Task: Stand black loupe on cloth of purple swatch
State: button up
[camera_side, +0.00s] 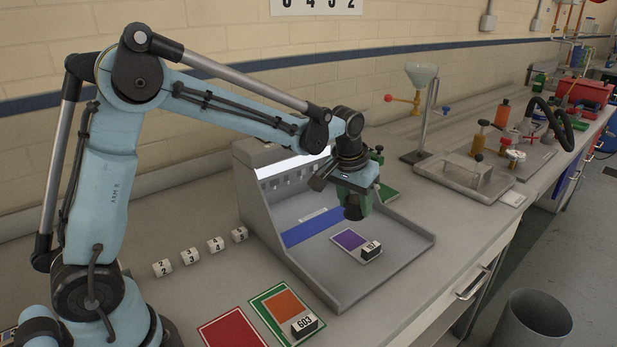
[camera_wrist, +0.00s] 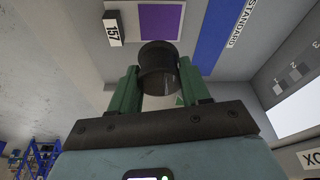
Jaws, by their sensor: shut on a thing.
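My gripper (camera_side: 357,196) is shut on the black loupe (camera_side: 353,212) and holds it above the grey tray of the viewing booth. In the wrist view the loupe (camera_wrist: 158,68) sits between the green fingers of the gripper (camera_wrist: 160,88). The purple swatch (camera_side: 349,239) lies on the booth floor, just below and in front of the loupe in the side view. In the wrist view the purple cloth (camera_wrist: 161,22) shows beyond the loupe, on a pale card. The loupe appears clear of the swatch.
A block marked 157 (camera_side: 371,250) stands at the swatch's edge. The booth (camera_side: 262,190) has a tall left wall. An orange swatch (camera_side: 284,303) and a red card (camera_side: 234,329) lie in front.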

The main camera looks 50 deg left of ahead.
jog(key=shift+s+a+f, duration=0.1)
jog(key=shift+s+a, duration=0.1)
jog(key=shift+a, duration=0.25)
jog(key=shift+f, duration=0.15)
jog(key=shift+f, duration=3.25)
jog(key=o, duration=1.1)
